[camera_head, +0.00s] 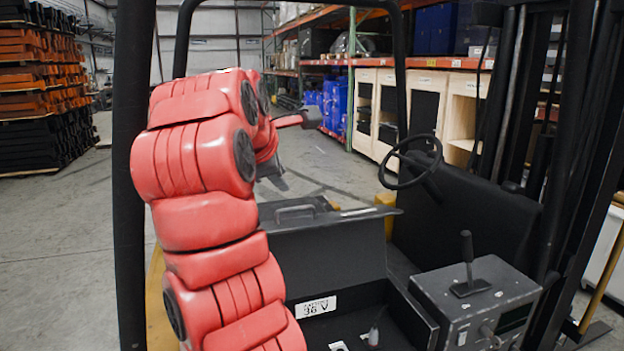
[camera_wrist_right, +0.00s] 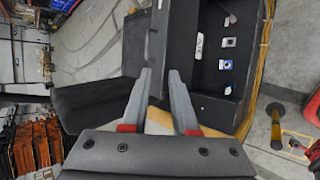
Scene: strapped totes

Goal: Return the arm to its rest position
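My right arm, red and padded, rises from the bottom of the head view and bends over at the top. My left gripper is in neither view.
The vehicle's black post (camera_head: 130,200) stands close left of the arm. Shelves (camera_head: 440,62) stand behind.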

